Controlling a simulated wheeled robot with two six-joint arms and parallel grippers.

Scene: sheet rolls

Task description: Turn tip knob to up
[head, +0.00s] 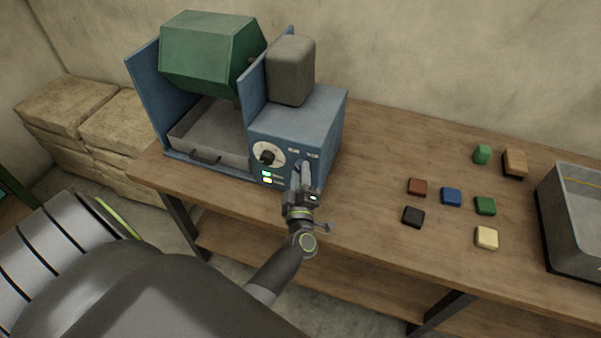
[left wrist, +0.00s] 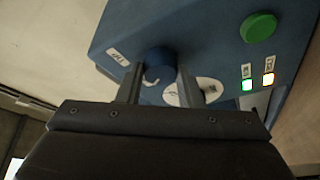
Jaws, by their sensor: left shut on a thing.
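A blue machine (head: 318,115) stands on the wooden bench, with a control panel on its front. My left gripper (head: 303,173) is at the right part of that panel. In the left wrist view, its two fingers are shut on a dark blue round knob (left wrist: 159,61), one finger on each side. In the head view the gripper hides this knob. A small white label (left wrist: 118,57) sits beside the knob; its text is too small to read surely. Which way the knob points cannot be told. My right gripper is not in view.
A white dial with a black knob (head: 267,157) and lit indicators (head: 266,174) are left of my gripper. A green drum (head: 205,55) hangs over a grey tray (head: 205,152). Several coloured blocks (head: 451,196) and a grey bin (head: 570,245) stand to the right.

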